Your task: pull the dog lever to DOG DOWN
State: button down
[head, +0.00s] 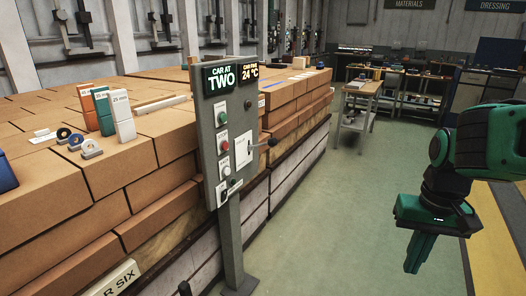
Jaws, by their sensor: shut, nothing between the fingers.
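A grey control panel (209,150) stands on a post beside the brick stack, left of the middle in the head view. A lever (272,142) with a dark knob sticks out from the panel's right side, next to a white plate (243,150). I take it to be the dog lever; its position markings are too small to read. My gripper (419,268) hangs at the right, pointing down, with its green fingers shut and empty. It is well to the right of the lever and apart from it.
A workbench (360,90) stands farther back. Green floor (345,220) between panel and gripper is clear.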

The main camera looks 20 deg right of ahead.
aim_at(272, 141)
jog(key=k, duration=0.6)
jog(key=z, duration=0.15)
jog(key=i, duration=0.9)
jog(key=u, duration=0.15)
jog(key=k, duration=0.7)
jog(key=u, duration=0.4)
jog(key=i, duration=1.6)
jog(key=z, duration=0.2)
